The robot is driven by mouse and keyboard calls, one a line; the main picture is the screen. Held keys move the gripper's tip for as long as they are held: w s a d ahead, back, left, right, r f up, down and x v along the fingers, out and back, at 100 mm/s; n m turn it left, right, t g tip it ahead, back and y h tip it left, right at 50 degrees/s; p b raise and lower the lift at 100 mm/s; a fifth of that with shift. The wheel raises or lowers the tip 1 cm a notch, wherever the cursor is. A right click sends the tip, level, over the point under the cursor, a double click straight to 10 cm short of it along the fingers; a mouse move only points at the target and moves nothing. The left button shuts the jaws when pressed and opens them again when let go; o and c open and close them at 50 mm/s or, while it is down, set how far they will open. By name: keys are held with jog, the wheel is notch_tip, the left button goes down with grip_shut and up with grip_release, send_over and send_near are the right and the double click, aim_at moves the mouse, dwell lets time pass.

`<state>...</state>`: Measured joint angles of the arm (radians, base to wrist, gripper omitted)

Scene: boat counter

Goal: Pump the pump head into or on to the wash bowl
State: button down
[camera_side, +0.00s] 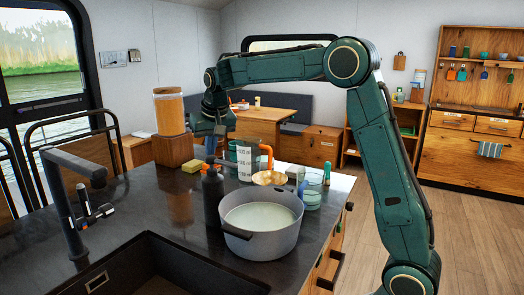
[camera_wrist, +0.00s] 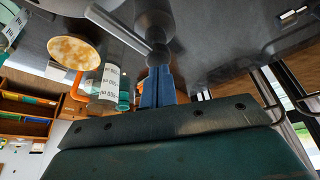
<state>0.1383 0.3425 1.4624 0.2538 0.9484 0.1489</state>
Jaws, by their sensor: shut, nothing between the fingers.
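The dark pump bottle (camera_side: 212,200) stands upright on the counter, just left of the wash bowl. Its pump head (camera_side: 211,169) is on top; in the wrist view the pump head (camera_wrist: 158,54) has a long spout (camera_wrist: 118,28) pointing to the upper left. The wash bowl (camera_side: 262,243) is a grey, two-handled pot holding whitish liquid. My gripper (camera_side: 210,152) points down above the pump head, its blue fingers shut and empty. In the wrist view the fingertips (camera_wrist: 157,70) are right at the pump head; whether they touch it I cannot tell.
A white printed cup (camera_side: 244,160), an orange-handled item (camera_side: 266,153), a gold dish (camera_side: 269,178) and glasses (camera_side: 312,190) crowd behind the bowl. A jar on a wooden block (camera_side: 172,150) and a yellow sponge (camera_side: 191,167) are behind left. A faucet and sink (camera_side: 130,262) lie left.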

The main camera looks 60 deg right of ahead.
jog(key=shift+f, duration=0.95)
jog(key=shift+r, duration=1.45)
jog(key=shift+f, duration=1.35)
dwell(0.3)
jog(key=shift+r, duration=1.35)
jog(key=shift+r, duration=0.1)
notch_tip(320, 180, up, 6)
jog(key=shift+f, duration=0.1)
dwell(0.7)
